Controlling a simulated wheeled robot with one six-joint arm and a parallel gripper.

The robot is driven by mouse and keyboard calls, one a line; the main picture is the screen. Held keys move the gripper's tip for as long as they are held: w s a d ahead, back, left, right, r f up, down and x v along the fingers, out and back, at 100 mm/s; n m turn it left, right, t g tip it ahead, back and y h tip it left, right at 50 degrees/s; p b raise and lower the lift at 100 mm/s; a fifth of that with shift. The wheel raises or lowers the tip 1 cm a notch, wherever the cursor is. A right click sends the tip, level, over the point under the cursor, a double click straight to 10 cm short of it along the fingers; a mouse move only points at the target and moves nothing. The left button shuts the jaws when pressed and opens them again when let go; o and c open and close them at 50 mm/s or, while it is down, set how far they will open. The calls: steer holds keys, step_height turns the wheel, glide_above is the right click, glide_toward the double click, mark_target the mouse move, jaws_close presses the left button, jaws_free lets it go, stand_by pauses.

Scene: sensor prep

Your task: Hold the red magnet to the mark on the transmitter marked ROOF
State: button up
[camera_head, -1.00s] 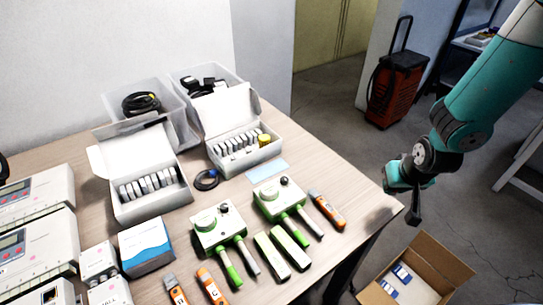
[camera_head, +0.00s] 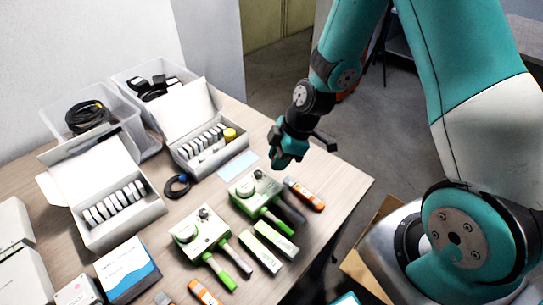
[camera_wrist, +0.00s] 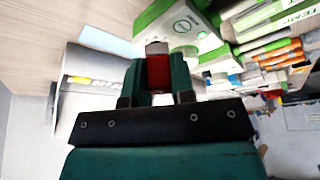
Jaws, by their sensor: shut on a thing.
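My gripper (camera_head: 287,158) hangs above the table, beyond the farther green-and-white device. In the wrist view, my gripper (camera_wrist: 158,62) is shut on the red magnet (camera_wrist: 158,72), a small red block with a pale end between the dark green fingers. The magnet cannot be made out in the head view. A small white box (camera_head: 78,292), possibly a transmitter, is cut off at the lower left edge of the head view. No ROOF label or mark is readable, so I cannot tell which unit is ROOF. My gripper is far from that box.
Two green-and-white devices (camera_head: 200,235) with probes stand mid-table, beside an orange tool (camera_head: 304,194). Open white boxes (camera_head: 105,195) of discs and clear bins (camera_head: 88,110) stand behind. A blue-and-white carton (camera_head: 127,268) is at lower left. A pale blue card (camera_head: 238,164) lies flat.

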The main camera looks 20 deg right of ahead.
mark_target(268, 190)
steer(key=a+n+g, duration=0.1)
steer(key=n, duration=0.1)
steer(key=s+r+n+g, duration=0.1)
steer(key=n, duration=0.1)
steer(key=s+a+r+n, duration=0.1)
steer(key=n, duration=0.2)
steer(key=shift+a+r+g, duration=0.15)
steer(key=shift+a+g, duration=0.15)
steer(key=shift+g, duration=0.1)
steer(key=shift+s, duration=0.1)
steer(key=shift+f+b, duration=1.25)
steer(key=shift+f, duration=0.75)
steer(key=shift+f+b, duration=0.6)
steer(key=shift+f, duration=0.25)
stand_by(2.1)
step_height(268, 190, up, 7)
steer(key=p, duration=0.5)
stand_by(0.7)
